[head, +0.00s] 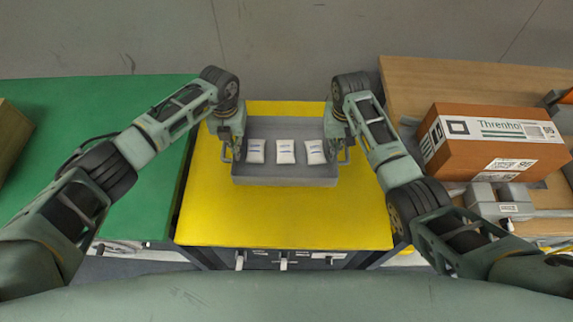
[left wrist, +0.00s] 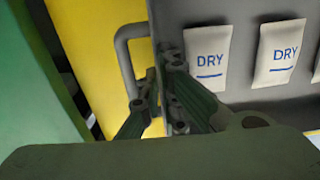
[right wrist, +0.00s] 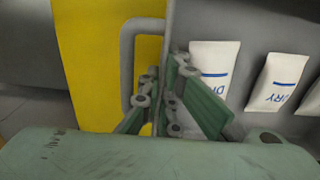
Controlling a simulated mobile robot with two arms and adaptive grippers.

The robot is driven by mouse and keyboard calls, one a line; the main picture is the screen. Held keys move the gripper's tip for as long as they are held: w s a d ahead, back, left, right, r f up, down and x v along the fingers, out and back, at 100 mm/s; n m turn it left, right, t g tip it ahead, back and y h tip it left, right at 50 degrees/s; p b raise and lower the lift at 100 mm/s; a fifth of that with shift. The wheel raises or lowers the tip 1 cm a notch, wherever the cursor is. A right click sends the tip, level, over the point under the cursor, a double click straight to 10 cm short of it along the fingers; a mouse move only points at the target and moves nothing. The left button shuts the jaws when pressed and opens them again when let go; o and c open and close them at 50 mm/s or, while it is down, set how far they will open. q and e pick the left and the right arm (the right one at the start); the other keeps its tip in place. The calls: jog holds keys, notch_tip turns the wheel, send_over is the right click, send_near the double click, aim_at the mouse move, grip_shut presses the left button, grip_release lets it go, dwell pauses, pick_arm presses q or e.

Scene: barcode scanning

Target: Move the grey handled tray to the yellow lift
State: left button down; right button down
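The grey handled tray (head: 285,181) is over the yellow lift top (head: 285,222), toward its far side; I cannot tell whether it touches the surface. Three white packets lie in it, with "DRY" readable in the left wrist view. My left gripper (head: 237,150) is at the tray's left end, its fingers (left wrist: 158,82) closed on the end wall beside the handle (left wrist: 122,62). My right gripper (head: 334,150) is at the right end, its fingers (right wrist: 162,82) closed on that wall beside the other handle (right wrist: 127,62). My arms partly hide both tray ends.
A green table (head: 100,105) adjoins the lift on the left, with a brown box (head: 12,135) at its edge. A wooden table (head: 430,75) on the right holds a labelled cardboard box (head: 490,145) and a grey device (head: 497,200). The near part of the lift top is bare.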

pick_arm(q)
jog(key=shift+r, duration=0.2)
pick_arm(e)
jog(key=shift+r, duration=0.15)
pick_arm(q)
jog(key=shift+f, duration=0.15)
pick_arm(e)
jog(key=shift+d+f, duration=0.1)
jog(key=shift+f, duration=0.1)
